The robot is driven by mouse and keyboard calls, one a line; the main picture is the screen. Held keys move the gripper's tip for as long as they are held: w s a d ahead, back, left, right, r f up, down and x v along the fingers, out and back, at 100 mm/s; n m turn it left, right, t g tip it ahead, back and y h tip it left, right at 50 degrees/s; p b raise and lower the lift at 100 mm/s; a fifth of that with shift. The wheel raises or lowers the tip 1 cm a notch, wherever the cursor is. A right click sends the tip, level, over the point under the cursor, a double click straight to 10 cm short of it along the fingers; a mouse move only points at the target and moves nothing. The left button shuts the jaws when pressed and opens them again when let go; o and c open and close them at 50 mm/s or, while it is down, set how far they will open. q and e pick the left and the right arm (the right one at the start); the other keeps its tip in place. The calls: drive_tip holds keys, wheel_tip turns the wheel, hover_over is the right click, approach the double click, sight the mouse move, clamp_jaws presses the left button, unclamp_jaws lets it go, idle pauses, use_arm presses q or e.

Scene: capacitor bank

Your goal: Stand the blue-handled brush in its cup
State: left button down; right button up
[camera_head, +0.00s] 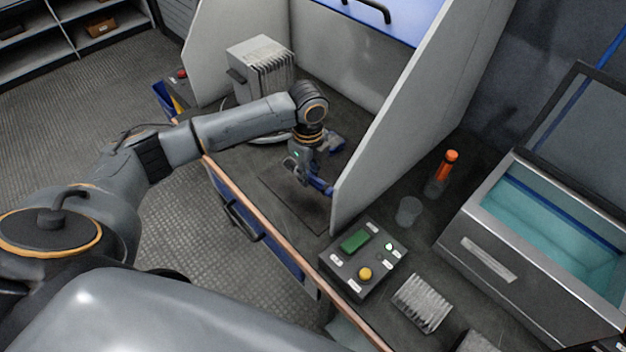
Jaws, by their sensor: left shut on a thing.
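My left gripper (303,176) is inside the grey-walled booth, low over its floor, and is shut on the blue-handled brush. The blue handle (320,186) shows at the fingers' right side, close to the booth's right wall; the rest of the brush is hard to make out behind the gripper. A clear, empty-looking cup (409,211) stands on the dark bench right of that wall. Another clear cup (435,187) behind it holds an orange-handled tool (448,164) upright. My right gripper is not in view.
The booth's right wall (405,110) stands between my left gripper and the cups. A control box (376,273) with a yellow knob, a finned block (422,302) and an open tank (500,262) are nearby. A finned grey unit (262,66) stands at the booth's back left.

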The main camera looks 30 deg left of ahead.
sight(313, 189)
use_arm(q)
drive_tip(key=shift+w+d+f, duration=0.15)
drive_tip(key=shift+w+f, duration=0.1)
drive_tip(key=shift+f, duration=0.05)
drive_tip(key=f, duration=0.1)
drive_tip(key=f+p, duration=0.1)
drive_tip(key=f, duration=0.1)
drive_tip(key=shift+w+d+p, duration=0.2)
drive_tip(key=shift+w+p, duration=0.1)
drive_tip(key=shift+f, duration=0.25)
drive_tip(key=shift+f, duration=0.2)
drive_tip(key=c, duration=1.1)
unclamp_jaws()
drive_tip(key=shift+c, duration=0.2)
